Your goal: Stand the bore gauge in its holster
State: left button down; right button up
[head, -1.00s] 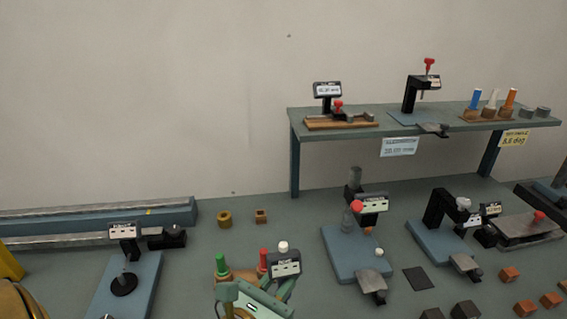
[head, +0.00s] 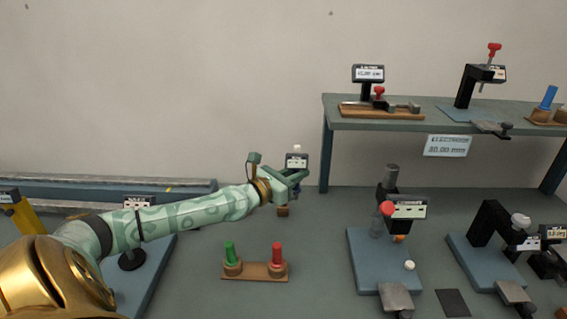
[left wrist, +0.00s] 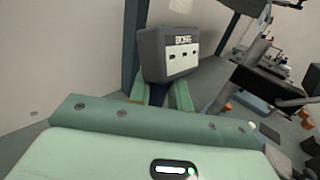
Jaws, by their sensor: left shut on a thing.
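The bore gauge (head: 297,161) has a dark grey box head with a pale label and a white cap on top. In the left wrist view the head (left wrist: 181,54) stands roughly upright, slightly tilted in the picture, beyond the green fingers. My left gripper (head: 293,175) is shut on it and holds it up at mid-picture. The gauge's lower part is hidden behind the fingers. I cannot clearly pick out a holster; a small brown block (head: 282,212) shows just below the gripper in the picture. My right gripper is not in view.
A brown stand (head: 256,271) with a green-handled and a red-handled gauge lies in front of the arm. A blue-based instrument (head: 363,277) stands to the right. A raised shelf (head: 400,126) carries more instruments. My left arm covers part of the bench at left.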

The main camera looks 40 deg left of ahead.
pick_arm(q)
jog(key=w+a, duration=0.1)
jog(key=a, duration=0.5)
jog(key=shift+w+a+r+y+b, duration=0.15)
jog(key=shift+w+r+y+b, duration=0.15)
jog(key=shift+w+r+b, duration=0.1)
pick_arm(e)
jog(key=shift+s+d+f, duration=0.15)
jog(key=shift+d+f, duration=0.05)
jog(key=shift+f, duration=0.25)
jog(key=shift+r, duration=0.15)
pick_arm(q)
notch_tip(320, 180, down, 6)
jog(key=b, duration=0.4)
jog(key=shift+b, duration=0.3)
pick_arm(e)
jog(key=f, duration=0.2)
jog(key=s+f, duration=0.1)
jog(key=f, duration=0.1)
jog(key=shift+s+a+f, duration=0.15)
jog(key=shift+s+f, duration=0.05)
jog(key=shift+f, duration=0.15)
pick_arm(q)
jog(key=shift+s+r, duration=0.1)
jog(key=shift+p, duration=0.35)
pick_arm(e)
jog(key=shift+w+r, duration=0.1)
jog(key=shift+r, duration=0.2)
